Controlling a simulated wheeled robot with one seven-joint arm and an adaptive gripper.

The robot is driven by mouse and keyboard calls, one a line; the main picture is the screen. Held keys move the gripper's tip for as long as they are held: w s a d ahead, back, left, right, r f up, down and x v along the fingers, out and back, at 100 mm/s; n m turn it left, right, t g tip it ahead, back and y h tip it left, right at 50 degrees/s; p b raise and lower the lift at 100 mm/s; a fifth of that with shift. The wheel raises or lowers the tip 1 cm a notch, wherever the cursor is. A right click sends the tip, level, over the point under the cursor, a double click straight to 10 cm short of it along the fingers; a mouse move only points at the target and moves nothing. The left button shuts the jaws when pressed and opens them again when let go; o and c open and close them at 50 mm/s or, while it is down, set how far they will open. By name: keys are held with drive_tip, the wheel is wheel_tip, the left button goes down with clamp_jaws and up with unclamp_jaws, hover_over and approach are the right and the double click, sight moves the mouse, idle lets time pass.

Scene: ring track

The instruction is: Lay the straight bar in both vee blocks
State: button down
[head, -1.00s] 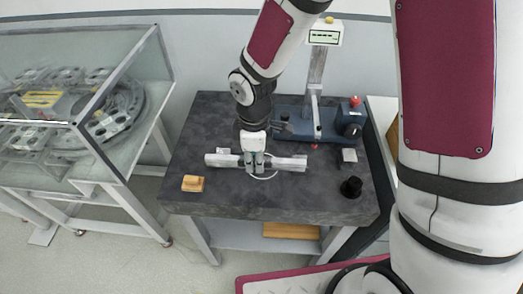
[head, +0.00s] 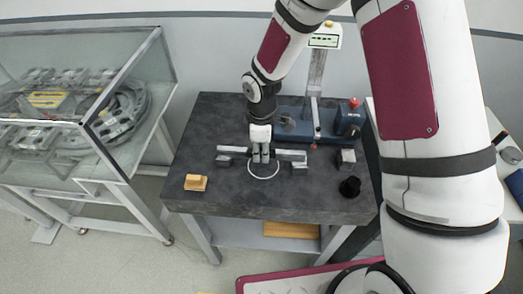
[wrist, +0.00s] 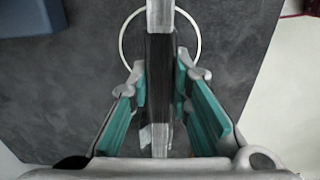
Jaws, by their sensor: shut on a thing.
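The straight bar (head: 290,154) is long and pale grey and lies crosswise in the head view. My gripper (head: 261,158) points down and is shut on the bar near its middle. Small grey blocks, seemingly the vee blocks, show near the bar's left end (head: 225,161) and right end (head: 299,164). I cannot tell whether the bar touches them; their grooves are too small to make out.
A white ring (head: 263,176) marks the dark table. A wooden block (head: 195,182) is at front left, a black round piece (head: 350,186) at front right. A grey block (head: 346,157) stands at right, and a blue machine (head: 292,122) behind. The front middle is clear.

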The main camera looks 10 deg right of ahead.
drive_tip(key=shift+f, duration=0.2)
drive_tip(key=c, duration=1.5)
unclamp_jaws()
drive_tip(key=s+d+r+m+t+b, duration=0.1)
drive_tip(key=s+d+r+m, duration=0.15)
drive_tip(key=r, duration=0.85)
drive_tip(key=s+d+r+m+t, duration=0.1)
drive_tip(key=d+r+m, duration=0.15)
drive_tip(key=r, duration=0.85)
drive_tip(key=s+d+r+m+t, duration=0.1)
drive_tip(key=s+d+r+m, duration=0.1)
drive_tip(key=s, duration=0.3)
drive_tip(key=s+d+r+m+t, duration=0.1)
drive_tip(key=s+d+r+m, duration=0.2)
drive_tip(key=s+r+m, duration=0.2)
drive_tip(key=s+d+r+m+t, duration=0.1)
drive_tip(key=s+d+r+m, duration=0.2)
drive_tip(key=s, duration=0.4)
drive_tip(key=shift+s+r+m+t, duration=0.3)
drive_tip(key=shift+r+m, duration=0.1)
drive_tip(key=shift+r, duration=0.15)
